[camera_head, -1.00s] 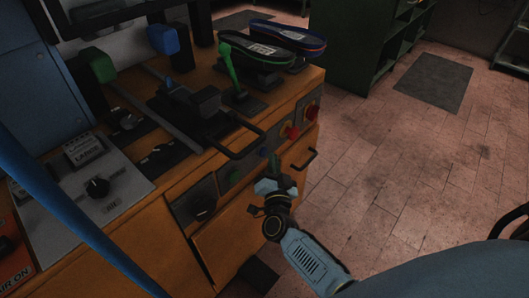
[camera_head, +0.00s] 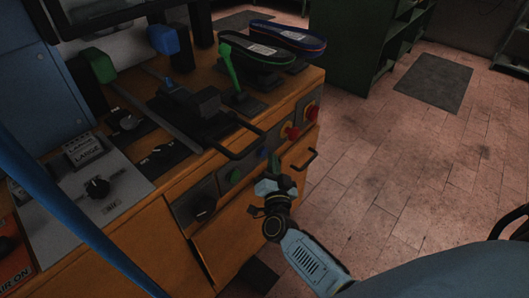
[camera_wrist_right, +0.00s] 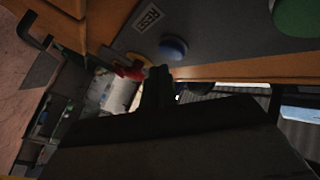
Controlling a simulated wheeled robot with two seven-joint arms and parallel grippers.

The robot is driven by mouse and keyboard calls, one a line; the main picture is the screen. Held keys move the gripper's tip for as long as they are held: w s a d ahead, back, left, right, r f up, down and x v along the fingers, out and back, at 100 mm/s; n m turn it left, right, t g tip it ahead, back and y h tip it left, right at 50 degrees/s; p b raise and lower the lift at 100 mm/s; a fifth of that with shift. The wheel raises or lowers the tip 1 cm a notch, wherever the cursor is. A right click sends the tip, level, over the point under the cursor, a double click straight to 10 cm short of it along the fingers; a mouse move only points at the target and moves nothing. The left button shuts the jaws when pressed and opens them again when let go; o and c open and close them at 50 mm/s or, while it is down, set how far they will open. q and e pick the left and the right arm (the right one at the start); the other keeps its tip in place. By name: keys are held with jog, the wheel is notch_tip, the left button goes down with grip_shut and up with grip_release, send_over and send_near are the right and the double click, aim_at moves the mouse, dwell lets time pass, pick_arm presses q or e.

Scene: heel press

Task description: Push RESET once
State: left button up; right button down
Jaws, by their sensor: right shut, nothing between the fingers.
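The blue RESET button (camera_wrist_right: 173,47) is round and sits beside its RESET label (camera_wrist_right: 147,18) on the dark panel in the right wrist view. In the head view the blue button (camera_head: 263,153) shows on the machine's front panel, between a green button and a red one. My right gripper (camera_head: 275,164) is shut and empty, its fingertips just right of the blue button in the head view. In the right wrist view the dark fingers (camera_wrist_right: 158,86) lie below the button, with a visible gap in the picture; contact cannot be told. My left gripper is not in view.
A green button (camera_head: 236,175) is left of the blue one, and red buttons (camera_head: 292,132) are to its right. A black handle bar (camera_head: 250,143) juts over the panel edge. A drawer handle (camera_head: 304,160) sticks out nearby. Open floor (camera_head: 390,180) lies to the right.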

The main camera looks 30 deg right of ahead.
jog(key=shift+w, duration=0.15)
dwell(0.7)
jog(key=shift+w+a, duration=0.15)
jog(key=shift+w, duration=0.15)
jog(key=shift+w+a, duration=0.2)
jog(key=shift+w, duration=0.25)
dwell(0.7)
jog(key=shift+s, duration=0.1)
jog(key=shift+s+d+p, duration=0.3)
jog(key=shift+s+d, duration=0.05)
jog(key=shift+s, duration=0.4)
